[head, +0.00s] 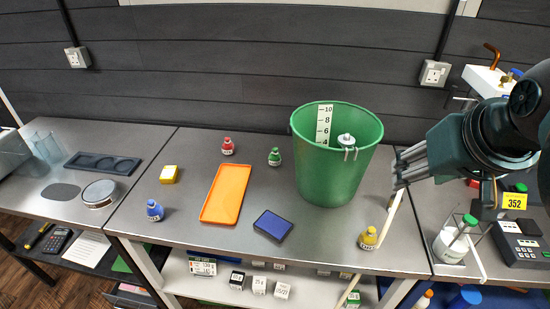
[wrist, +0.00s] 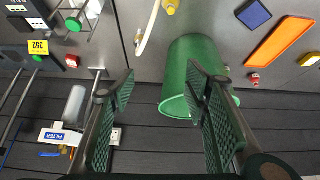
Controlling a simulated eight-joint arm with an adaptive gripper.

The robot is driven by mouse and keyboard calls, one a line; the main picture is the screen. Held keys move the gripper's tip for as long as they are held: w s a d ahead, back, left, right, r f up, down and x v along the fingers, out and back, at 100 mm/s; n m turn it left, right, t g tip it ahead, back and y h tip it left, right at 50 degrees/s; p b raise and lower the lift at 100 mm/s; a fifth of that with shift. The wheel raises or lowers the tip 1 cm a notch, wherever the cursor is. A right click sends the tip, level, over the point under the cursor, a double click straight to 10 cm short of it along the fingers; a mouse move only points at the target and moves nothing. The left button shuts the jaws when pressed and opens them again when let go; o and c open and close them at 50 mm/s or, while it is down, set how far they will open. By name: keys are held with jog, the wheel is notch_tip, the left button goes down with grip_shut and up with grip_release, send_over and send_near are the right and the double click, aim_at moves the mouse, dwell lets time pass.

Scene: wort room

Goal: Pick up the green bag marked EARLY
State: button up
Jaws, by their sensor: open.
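A small green bag (head: 274,157) stands on the grey bench, left of the big green bucket and right of the orange tray. It has a pale label too small to read. I cannot make it out in the wrist view. My gripper (head: 402,165) is open and empty, in the air to the right of the bucket, well apart from the green bag. In the wrist view the two dark green finger pads (wrist: 160,95) stand wide apart with nothing between them.
The green bucket (head: 330,175) stands between my gripper and the green bag. Red (head: 228,146), blue (head: 154,211) and yellow (head: 368,238) bags, the orange tray (head: 226,194), a dark blue box (head: 272,225) and a yellow block (head: 169,174) are spread over the bench.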

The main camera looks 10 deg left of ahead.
jog(key=w+a+r+n+g+p, duration=0.1)
jog(key=w+a+r+n+p, duration=0.35)
jog(key=w, duration=0.45)
jog(key=w+a+r+n+g+p, duration=0.25)
jog(key=w+a+r+p, duration=0.2)
jog(key=w, duration=0.35)
jog(key=n+g+p, duration=0.4)
jog(key=n+p, duration=0.7)
jog(key=n, duration=0.1)
send_over(275, 149)
notch_tip(275, 149, down, 10)
jog(key=f, duration=0.1)
jog(key=shift+t, duration=0.25)
notch_tip(275, 149, down, 20)
jog(key=shift+s+r, duration=0.15)
jog(key=shift+f, duration=0.35)
jog(key=shift+f, duration=1.25)
